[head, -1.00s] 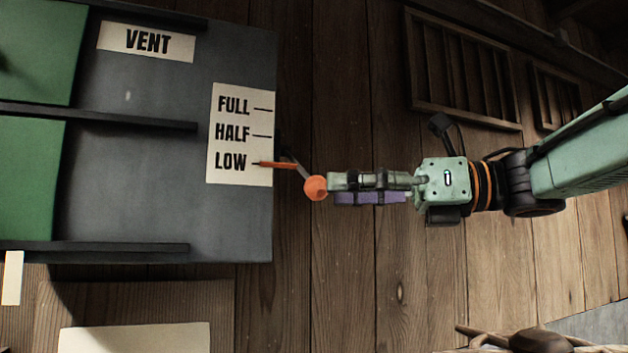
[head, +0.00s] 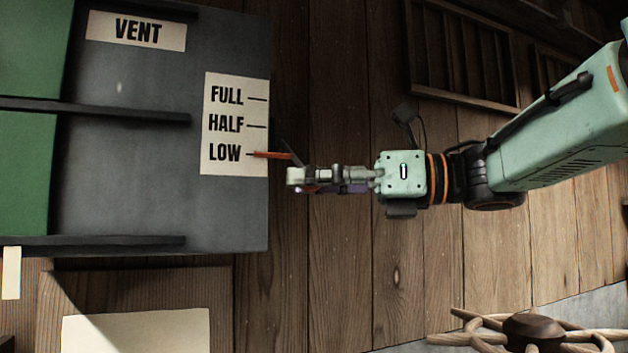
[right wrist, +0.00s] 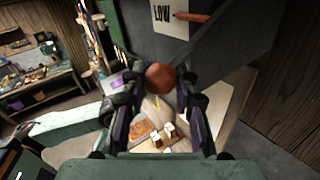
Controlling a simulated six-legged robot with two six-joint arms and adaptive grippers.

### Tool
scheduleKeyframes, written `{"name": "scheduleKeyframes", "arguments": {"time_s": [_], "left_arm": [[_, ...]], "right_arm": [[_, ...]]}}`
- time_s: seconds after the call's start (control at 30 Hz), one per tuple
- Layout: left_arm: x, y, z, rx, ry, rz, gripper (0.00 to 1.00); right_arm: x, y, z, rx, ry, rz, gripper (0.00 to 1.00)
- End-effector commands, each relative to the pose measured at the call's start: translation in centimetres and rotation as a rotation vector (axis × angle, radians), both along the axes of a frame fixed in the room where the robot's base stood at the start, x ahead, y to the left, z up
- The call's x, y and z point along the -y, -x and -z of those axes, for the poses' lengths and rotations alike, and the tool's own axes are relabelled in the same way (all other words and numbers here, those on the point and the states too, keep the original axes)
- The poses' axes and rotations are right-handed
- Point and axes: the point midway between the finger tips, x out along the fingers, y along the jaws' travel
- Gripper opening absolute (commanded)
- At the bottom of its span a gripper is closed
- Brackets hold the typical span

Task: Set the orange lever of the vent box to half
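The dark grey vent box (head: 130,180) fills the left of the head view. Its white label (head: 236,88) reads FULL, HALF and LOW from top to bottom. The orange pointer of the lever (head: 270,155) lies at the LOW mark. The lever's orange ball knob (right wrist: 159,78) shows in the right wrist view, between the two fingers. In the head view the fingers hide the knob. My right gripper (head: 292,179) is at the lever's end, and in the right wrist view (right wrist: 158,80) its fingers stand apart on either side of the knob, with gaps. My left gripper is out of view.
A plank wall (head: 340,270) lies behind the box and arm. A slatted wooden panel (head: 462,50) is at the upper right. A wooden spoked object (head: 530,330) is at the bottom right. A workbench (right wrist: 35,90) shows in the right wrist view.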

Motion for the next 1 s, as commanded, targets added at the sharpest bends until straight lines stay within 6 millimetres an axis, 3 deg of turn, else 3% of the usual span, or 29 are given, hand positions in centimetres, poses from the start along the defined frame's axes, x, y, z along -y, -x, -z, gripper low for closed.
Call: {"name": "scheduleKeyframes", "arguments": {"time_s": [0.3,0.77,1.0], "left_arm": [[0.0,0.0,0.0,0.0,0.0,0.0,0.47],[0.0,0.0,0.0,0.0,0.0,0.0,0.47],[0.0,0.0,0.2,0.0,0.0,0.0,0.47]], "right_arm": [[0.0,0.0,0.0,0.001,0.0,0.0,0.0],[0.0,0.0,-0.2,0.002,-0.001,0.002,0.0],[0.0,-0.1,-1.3,0.008,-0.004,0.003,0.0]]}}
